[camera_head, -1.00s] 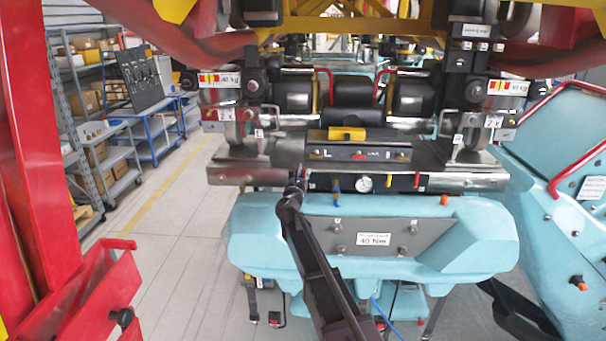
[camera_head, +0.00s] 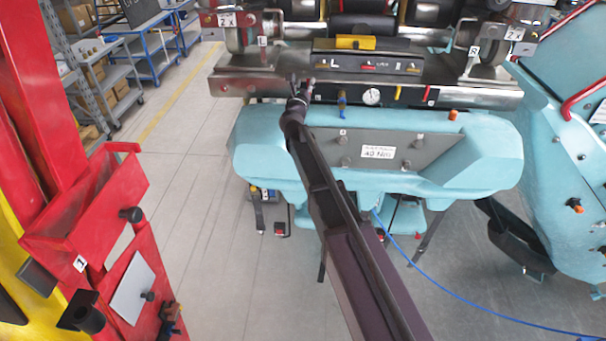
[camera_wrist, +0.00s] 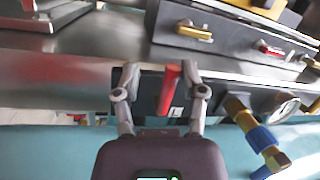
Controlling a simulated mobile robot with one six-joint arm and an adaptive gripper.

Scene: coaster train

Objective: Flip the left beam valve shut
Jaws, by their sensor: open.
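The left beam valve's red lever (camera_wrist: 169,88) stands nearly upright, tilted slightly, on the dark panel at the left of the steel beam. My gripper (camera_wrist: 160,72) is open in the wrist view, with one finger on each side of this lever; I cannot tell whether either finger touches it. In the head view my gripper (camera_head: 300,88) is at the left end of the dark panel under the beam (camera_head: 240,88), and it largely hides the lever. Another red lever (camera_head: 428,95) is at the panel's right end.
Right of my gripper are a brass valve with a blue handle (camera_wrist: 262,138) and a round gauge (camera_wrist: 287,108). The grey box (camera_wrist: 218,28) with small levers sits above. The teal body (camera_head: 260,145) lies below the panel. Red bins (camera_head: 85,210) stand at the left.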

